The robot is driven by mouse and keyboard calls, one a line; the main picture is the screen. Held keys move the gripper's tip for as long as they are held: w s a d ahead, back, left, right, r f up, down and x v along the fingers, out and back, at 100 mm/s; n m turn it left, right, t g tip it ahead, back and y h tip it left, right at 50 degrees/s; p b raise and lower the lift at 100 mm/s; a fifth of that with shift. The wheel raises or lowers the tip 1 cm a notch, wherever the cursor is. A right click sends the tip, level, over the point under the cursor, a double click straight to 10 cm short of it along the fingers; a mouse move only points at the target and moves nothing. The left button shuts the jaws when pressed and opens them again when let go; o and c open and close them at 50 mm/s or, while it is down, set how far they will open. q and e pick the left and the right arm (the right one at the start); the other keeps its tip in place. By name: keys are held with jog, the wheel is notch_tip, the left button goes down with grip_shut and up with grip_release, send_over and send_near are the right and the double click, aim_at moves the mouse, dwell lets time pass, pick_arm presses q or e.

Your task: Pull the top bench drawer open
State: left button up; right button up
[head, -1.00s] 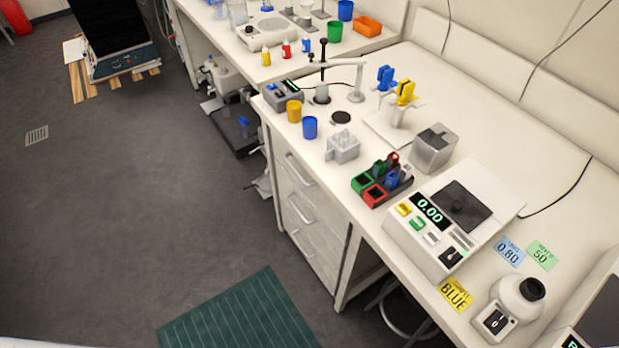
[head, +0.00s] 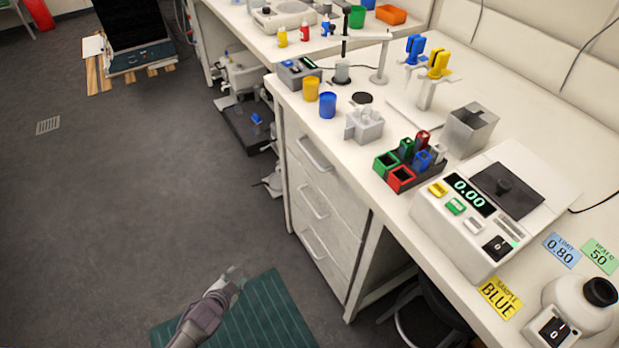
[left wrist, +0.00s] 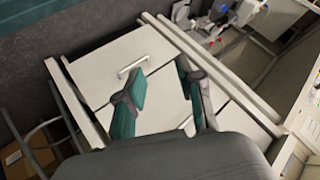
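The bench has a white stack of three drawers. The top drawer (head: 325,172) is flush with the cabinet, and its bar handle (head: 313,154) shows clearly in the head view. My left gripper (head: 236,276) is low over the floor, left of the drawer stack and apart from it. In the left wrist view my left gripper (left wrist: 161,76) is open and empty, its two fingers spread before the drawer fronts. A lower drawer handle (left wrist: 133,67) shows beyond them, and another handle (left wrist: 185,123) is partly hidden between the fingers. My right gripper is not in view.
A green mat (head: 262,318) lies on the floor before the drawers. A stool (head: 425,318) stands under the bench to the right. The bench top holds a balance (head: 465,232), a tube rack (head: 408,172) and cups.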

pick_arm(q)
jog(key=w+d+r+m+t+h+b, duration=0.4)
jog(key=w+r+b, duration=0.4)
jog(key=w, duration=0.4)
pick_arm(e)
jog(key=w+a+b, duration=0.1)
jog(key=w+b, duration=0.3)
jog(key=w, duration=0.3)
pick_arm(q)
jog(key=m+t+h+b, duration=0.25)
jog(key=m+h, duration=0.35)
jog(key=m, duration=0.5)
send_near(308, 154)
jog(key=shift+f+b+x, duration=0.15)
jog(key=shift+b+x, duration=0.1)
jog(key=shift+x, duration=2.25)
jog(key=shift+f+b+x, duration=0.15)
jog(key=shift+b+x, duration=0.1)
jog(key=shift+x, duration=2.3)
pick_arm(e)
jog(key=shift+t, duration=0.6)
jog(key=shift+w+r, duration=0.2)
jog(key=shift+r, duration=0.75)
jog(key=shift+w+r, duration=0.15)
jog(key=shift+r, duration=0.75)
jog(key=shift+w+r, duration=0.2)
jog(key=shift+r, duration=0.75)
pick_arm(q)
jog(key=shift+c, duration=0.3)
grip_shut()
